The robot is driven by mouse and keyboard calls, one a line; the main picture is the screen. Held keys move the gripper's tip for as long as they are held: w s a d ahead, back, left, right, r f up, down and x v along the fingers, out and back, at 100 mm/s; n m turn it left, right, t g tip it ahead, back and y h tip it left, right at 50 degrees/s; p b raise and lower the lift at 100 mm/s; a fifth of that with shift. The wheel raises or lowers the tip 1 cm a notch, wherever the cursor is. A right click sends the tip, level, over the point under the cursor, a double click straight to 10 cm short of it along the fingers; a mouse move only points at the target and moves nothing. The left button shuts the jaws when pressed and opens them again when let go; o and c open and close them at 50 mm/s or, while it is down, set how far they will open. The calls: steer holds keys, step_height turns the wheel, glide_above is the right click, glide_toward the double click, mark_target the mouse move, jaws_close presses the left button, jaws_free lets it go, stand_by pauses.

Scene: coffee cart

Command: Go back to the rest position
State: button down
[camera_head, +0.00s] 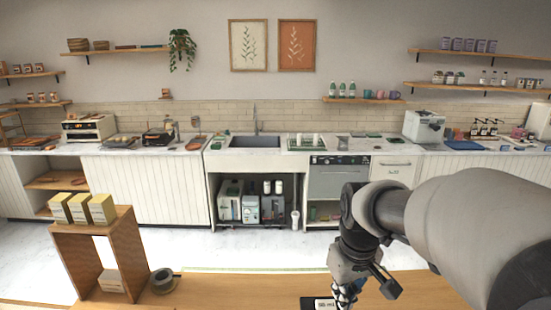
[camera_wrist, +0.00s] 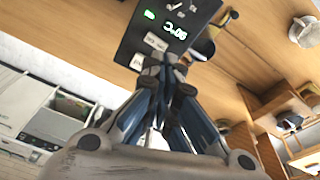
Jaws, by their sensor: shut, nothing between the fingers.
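My gripper (camera_head: 345,292) hangs over the wooden counter at the bottom of the head view, with its lower end close to the picture's edge. In the wrist view my gripper (camera_wrist: 168,62) has its fingertips together, with nothing between them. Just beyond the tips is a black device (camera_wrist: 150,22) with a lit green display and pale buttons. It also shows in part beside my gripper in the head view (camera_head: 308,302). Whether the fingertips touch a button or are slightly apart from it I cannot tell.
A small wooden shelf (camera_head: 132,245) with yellow boxes (camera_head: 80,209) stands at the left on the near counter (camera_head: 240,290). A dark round item (camera_head: 162,280) lies beside it. The counter between there and the device is clear. A back counter with a sink (camera_head: 255,142) lies across the floor.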

steer(key=s+f+m+t+b, duration=0.1)
steer(key=s+f+b, duration=0.2)
steer(key=s, duration=0.7)
steer(key=s+f+m+t+b, duration=0.1)
steer(key=s+f+m+b, duration=0.1)
steer(key=s+b, duration=0.4)
steer(key=s+f, duration=0.1)
steer(key=s, duration=0.3)
steer(key=shift+s+f+t+b, duration=0.3)
steer(key=shift+s+f+b, duration=0.1)
